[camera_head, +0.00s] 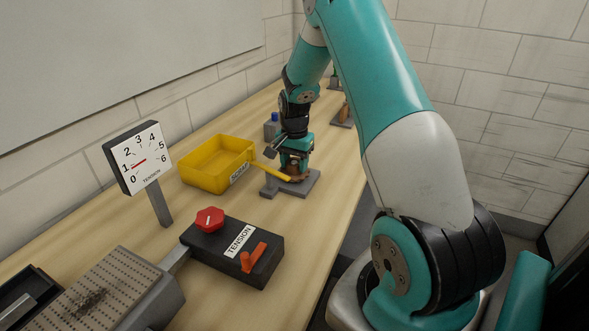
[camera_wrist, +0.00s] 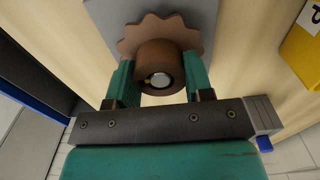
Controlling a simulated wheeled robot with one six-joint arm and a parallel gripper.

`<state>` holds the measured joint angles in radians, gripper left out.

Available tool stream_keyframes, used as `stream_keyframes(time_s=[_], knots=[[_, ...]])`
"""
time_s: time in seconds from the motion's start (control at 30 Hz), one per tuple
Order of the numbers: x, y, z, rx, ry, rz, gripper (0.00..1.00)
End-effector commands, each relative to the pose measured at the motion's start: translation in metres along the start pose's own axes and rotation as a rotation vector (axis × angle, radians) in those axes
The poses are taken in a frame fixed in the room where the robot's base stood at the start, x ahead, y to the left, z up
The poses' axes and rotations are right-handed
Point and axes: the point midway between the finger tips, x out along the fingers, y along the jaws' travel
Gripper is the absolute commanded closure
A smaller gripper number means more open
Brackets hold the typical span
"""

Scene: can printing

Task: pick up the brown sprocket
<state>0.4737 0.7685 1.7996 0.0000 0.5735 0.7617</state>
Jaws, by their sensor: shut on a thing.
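The brown sprocket (camera_wrist: 160,32) is a toothed disc with a raised round hub (camera_wrist: 160,61). A silver pin end (camera_wrist: 159,80) shows in the middle of the hub. My gripper (camera_wrist: 152,75) has its two green fingers on either side of the hub, shut on it. In the head view my gripper (camera_head: 296,165) points down over a grey base plate (camera_head: 310,187), and the sprocket shows as a brown edge (camera_head: 292,178) under it. The sprocket is at or just above the plate; I cannot tell if they touch.
A yellow scrap bin (camera_head: 205,178) stands left of the plate, and a yellow bar (camera_head: 272,172) lies beside my gripper. A tension box (camera_head: 235,252) with red knob and orange lever and a dial (camera_head: 140,160) are nearer. Another stand (camera_head: 342,115) is farther back.

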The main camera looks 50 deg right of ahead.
Motion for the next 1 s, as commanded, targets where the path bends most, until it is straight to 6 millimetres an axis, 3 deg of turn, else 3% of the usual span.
stream_keyframes(time_s=[0.27,0.47,1.0], knots=[[-0.006,-0.001,-0.001,0.0,0.002,-0.002,0.79],[-0.032,-0.001,-0.001,0.0,0.004,-0.004,0.79],[-0.168,-0.001,-0.001,0.0,0.004,-0.004,0.79]])
